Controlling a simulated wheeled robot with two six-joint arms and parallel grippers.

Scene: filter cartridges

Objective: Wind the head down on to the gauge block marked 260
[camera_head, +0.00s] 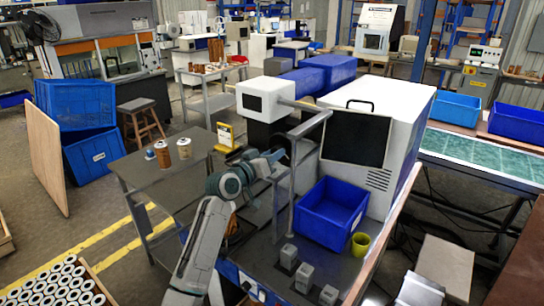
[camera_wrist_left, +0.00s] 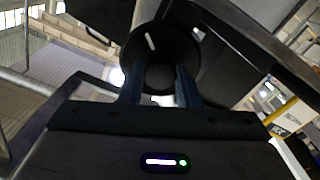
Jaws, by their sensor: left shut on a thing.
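Three grey gauge blocks (camera_head: 288,256) (camera_head: 304,278) (camera_head: 328,295) stand in a row on the dark bench top, near its front. Their markings are too small to read. A grey upright post (camera_head: 291,195) stands behind them, with a slanting grey arm (camera_head: 311,123) at its top. My left gripper (camera_head: 279,157) is up beside the post, well above the blocks. In the left wrist view its fingers are shut on a dark round knob (camera_wrist_left: 160,48). The head's underside and its gap to any block cannot be made out.
A blue bin (camera_head: 331,213) and a yellow-green cup (camera_head: 361,244) stand right of the post. A white machine with a dark screen (camera_head: 357,139) rises behind. A grey side table (camera_head: 135,165) with small canisters is at left. Filter cartridges (camera_head: 58,287) fill a tray at lower left.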

